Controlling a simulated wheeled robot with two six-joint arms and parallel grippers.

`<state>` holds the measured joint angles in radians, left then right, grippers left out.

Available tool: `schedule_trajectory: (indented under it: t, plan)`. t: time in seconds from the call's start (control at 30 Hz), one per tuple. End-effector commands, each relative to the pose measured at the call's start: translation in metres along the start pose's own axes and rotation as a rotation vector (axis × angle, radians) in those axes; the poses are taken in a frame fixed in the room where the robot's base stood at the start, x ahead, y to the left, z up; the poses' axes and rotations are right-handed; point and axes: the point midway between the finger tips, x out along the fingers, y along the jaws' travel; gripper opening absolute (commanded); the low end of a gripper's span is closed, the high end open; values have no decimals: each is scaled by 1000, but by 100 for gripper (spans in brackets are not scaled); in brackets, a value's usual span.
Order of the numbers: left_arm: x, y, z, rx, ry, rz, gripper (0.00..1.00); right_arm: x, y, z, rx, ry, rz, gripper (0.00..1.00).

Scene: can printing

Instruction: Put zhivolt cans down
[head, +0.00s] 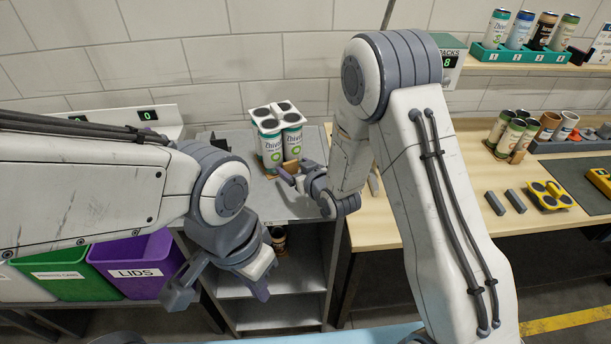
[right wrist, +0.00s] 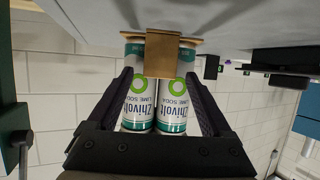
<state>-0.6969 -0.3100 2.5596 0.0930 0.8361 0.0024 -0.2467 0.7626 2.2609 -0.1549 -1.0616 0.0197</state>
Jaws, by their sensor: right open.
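A pack of white and green Zhivolt lime soda cans (head: 272,147) stands upright on the grey top of a shelf unit (head: 222,140). A white holder with dark round caps (head: 277,113) covers the can tops. A brown block (head: 291,167) sits at the pack's front base. My right gripper (head: 302,175) is open just in front of the pack. In the right wrist view, upside down, two cans (right wrist: 138,100) show between its spread fingers (right wrist: 160,82), with the brown block (right wrist: 162,54) at their base. Whether the fingers touch the cans is unclear. My left gripper (head: 221,289) is open and empty, low in front of the shelves.
Green and purple bins (head: 132,272), the purple one marked LIDS, stand at the left. A wooden table (head: 385,217) adjoins the shelf unit. More cans stand in a teal rack (head: 520,54) at the upper right. A yellow holder (head: 548,196) lies on the right table.

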Motion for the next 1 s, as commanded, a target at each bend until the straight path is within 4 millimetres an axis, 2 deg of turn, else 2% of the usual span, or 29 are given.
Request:
schedule_trajectory:
  t: [0.1,0.4,0.43,0.67,1.0]
  plan:
    - [11,-1,1,0,-1,0,0,-24,0,2,0,3,1,84]
    - [22,-2,1,1,-1,0,0,-74,0,1,0,3,1,84]
    - [11,-1,1,1,-2,0,0,-74,0,-3,1,-2,0,84]
    - [-19,1,-1,4,0,0,0,-77,0,-5,0,-4,-3,84]
    - [-71,5,-4,8,0,0,0,-90,0,-6,0,-5,-3,84]
